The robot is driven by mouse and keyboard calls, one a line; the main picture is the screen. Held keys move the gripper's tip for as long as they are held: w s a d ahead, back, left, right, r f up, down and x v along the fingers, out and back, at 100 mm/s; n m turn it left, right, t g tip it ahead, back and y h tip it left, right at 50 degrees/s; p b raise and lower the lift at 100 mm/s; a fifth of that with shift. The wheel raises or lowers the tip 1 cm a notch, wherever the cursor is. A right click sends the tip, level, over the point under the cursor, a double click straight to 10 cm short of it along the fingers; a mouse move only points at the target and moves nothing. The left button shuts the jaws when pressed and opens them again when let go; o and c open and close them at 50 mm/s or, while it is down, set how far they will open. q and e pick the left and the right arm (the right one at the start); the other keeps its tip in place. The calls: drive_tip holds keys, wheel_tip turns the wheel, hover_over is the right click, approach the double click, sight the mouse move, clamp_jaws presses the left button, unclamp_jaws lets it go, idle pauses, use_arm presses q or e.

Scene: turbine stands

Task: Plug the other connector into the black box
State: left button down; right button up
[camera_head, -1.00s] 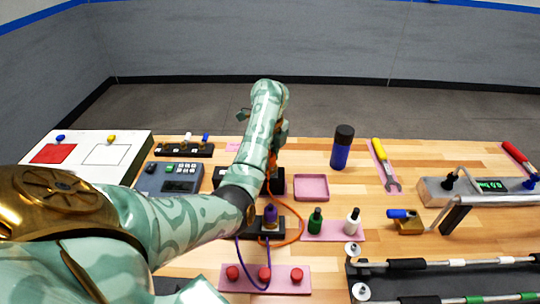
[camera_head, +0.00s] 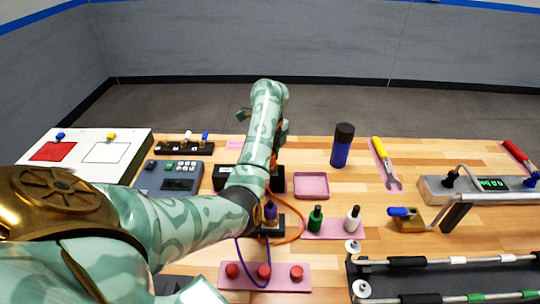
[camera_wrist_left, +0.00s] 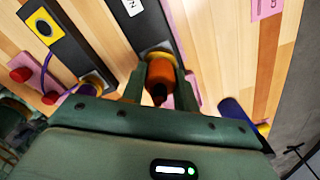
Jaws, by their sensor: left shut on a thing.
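My left gripper (camera_wrist_left: 160,84) is shut on the orange connector (camera_wrist_left: 162,70), seen in the left wrist view. The connector is at the brass-ringed socket of the black box (camera_wrist_left: 150,32); I cannot tell how deep it sits. In the head view the black box (camera_head: 224,178) is partly behind my left arm, and the gripper's fingertips are hidden. The purple connector (camera_head: 270,211) stands upright in a second black block (camera_head: 293,224) nearer to me; it also shows in the left wrist view (camera_wrist_left: 88,90). My right gripper is not in view.
An orange cable (camera_head: 302,228) loops beside the second block, and a purple cable (camera_head: 240,262) runs towards the pink strip with red knobs (camera_head: 250,284). A pink tray (camera_head: 312,186), green bottle (camera_head: 315,218) and white bottle (camera_head: 352,218) stand to the right.

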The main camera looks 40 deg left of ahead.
use_arm(q)
drive_tip(key=shift+s+d+f, duration=0.2)
drive_tip(key=shift+f, duration=0.35)
drive_tip(key=c, duration=1.1)
unclamp_jaws()
drive_tip(key=shift+o, duration=0.5)
drive_tip(key=shift+s+a, duration=0.1)
drive_tip(key=shift+o, duration=0.2)
drive_tip(key=shift+o, duration=0.7)
drive_tip(key=shift+w, duration=0.45)
drive_tip(key=shift+s+r+p, duration=0.1)
drive_tip(key=shift+r+p, duration=0.3)
drive_tip(key=shift+r, duration=0.1)
wheel_tip(320, 180, up, 6)
drive_tip(key=p, duration=0.5)
drive_tip(key=shift+a+r, duration=0.15)
drive_tip(key=shift+r, duration=0.05)
